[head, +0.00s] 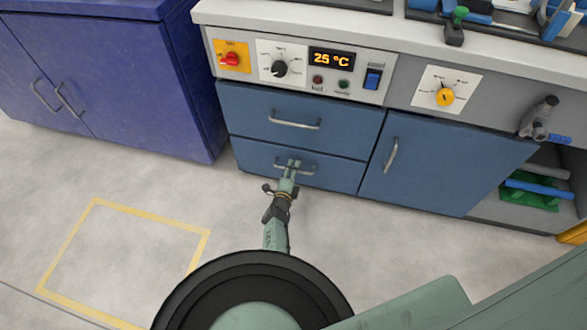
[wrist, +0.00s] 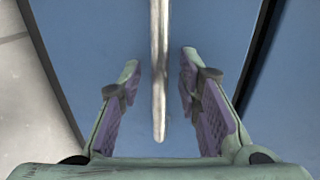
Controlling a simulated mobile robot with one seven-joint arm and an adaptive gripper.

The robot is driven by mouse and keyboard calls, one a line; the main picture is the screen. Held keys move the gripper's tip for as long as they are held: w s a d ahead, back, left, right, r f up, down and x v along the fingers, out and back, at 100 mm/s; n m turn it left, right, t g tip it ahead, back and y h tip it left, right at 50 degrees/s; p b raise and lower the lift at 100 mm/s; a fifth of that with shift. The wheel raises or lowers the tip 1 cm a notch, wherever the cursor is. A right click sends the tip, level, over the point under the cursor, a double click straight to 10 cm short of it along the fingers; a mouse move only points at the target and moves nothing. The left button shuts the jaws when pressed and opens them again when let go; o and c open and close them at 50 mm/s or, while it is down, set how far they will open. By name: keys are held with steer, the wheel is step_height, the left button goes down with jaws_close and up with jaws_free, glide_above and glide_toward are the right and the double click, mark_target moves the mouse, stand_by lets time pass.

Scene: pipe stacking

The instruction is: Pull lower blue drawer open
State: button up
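The lower blue drawer (head: 335,174) is in the cabinet under the control panel, and its front looks flush with the upper drawer (head: 340,127). Its metal handle (head: 308,171) is partly hidden by my gripper (head: 292,166). In the wrist view the blue drawer front (wrist: 215,30) fills the background. The handle bar (wrist: 159,70) runs down the picture between the two fingers of my gripper (wrist: 159,85). The fingers are apart, with a gap on each side of the bar, so the gripper is open around the handle.
A blue cabinet door (head: 440,165) with its own handle is right of the drawers. An open shelf (head: 535,190) with pipes is further right. A dark blue cabinet (head: 110,80) stands at the left. The floor (head: 130,160) before the cabinets is clear, with a yellow taped square.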

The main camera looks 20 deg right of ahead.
jaws_close()
stand_by(0.8)
